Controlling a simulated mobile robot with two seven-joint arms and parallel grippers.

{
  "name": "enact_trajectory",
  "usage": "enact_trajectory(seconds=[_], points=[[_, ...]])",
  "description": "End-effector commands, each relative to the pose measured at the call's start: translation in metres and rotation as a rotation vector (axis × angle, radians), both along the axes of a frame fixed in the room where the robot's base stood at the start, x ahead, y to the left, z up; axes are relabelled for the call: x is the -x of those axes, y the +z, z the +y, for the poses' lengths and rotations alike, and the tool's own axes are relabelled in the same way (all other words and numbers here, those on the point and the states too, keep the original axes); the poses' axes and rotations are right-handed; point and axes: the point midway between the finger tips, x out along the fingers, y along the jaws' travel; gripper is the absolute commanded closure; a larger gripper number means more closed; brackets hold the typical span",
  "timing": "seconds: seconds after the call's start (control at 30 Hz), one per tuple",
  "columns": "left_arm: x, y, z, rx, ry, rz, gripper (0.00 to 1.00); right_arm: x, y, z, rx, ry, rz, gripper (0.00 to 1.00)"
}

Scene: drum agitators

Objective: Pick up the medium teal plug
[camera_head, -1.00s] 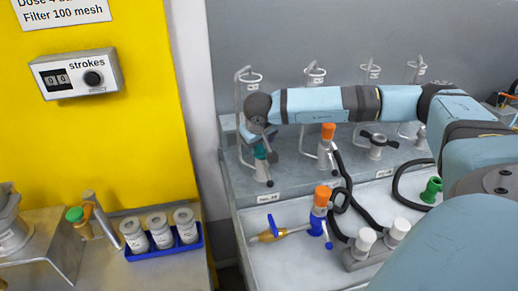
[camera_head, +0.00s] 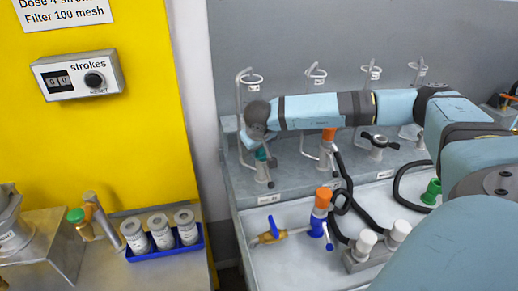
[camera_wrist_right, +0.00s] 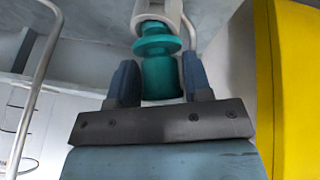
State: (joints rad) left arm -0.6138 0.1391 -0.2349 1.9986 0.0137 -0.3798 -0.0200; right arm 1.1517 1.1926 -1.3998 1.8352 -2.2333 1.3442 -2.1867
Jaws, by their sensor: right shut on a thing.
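The medium teal plug (camera_head: 263,155) sits at the grey fitting (camera_head: 263,174) at the left end of the raised shelf. In the right wrist view the teal plug (camera_wrist_right: 160,76) has a ringed flange, and its far end meets the pale round mouth of the fitting. My right gripper (camera_head: 254,144) is at the plug, partly hidden by its own wrist in the head view. In the wrist view its two blue fingers (camera_wrist_right: 160,84) are on either side of the plug's body, shut on it. My left gripper is not in view.
Wire hooks (camera_head: 316,73) stand along the shelf. An orange-capped fitting (camera_head: 328,134) is to the right. Below are an orange-topped blue valve (camera_head: 321,202), black hoses (camera_head: 343,175) and a green piece (camera_head: 432,188). A blue tray (camera_head: 170,250) with white jars is at lower left.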

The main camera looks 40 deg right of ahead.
Motion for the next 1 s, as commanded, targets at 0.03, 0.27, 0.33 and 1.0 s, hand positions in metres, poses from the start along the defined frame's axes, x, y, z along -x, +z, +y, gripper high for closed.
enact_trajectory(seconds=[0.03, 0.27, 0.33, 1.0], points=[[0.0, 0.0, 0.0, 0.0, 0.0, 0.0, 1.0, 0.0, 0.003, 0.0, 0.0, 0.0, -0.002, 0.82], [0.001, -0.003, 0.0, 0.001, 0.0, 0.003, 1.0, -0.001, 0.032, 0.0, 0.0, 0.0, -0.003, 0.82], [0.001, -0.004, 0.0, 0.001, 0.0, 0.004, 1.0, -0.001, 0.048, 0.0, -0.001, -0.001, -0.004, 0.82], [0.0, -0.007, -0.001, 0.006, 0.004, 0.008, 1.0, 0.0, 0.191, 0.0, 0.0, -0.001, -0.001, 0.82]])
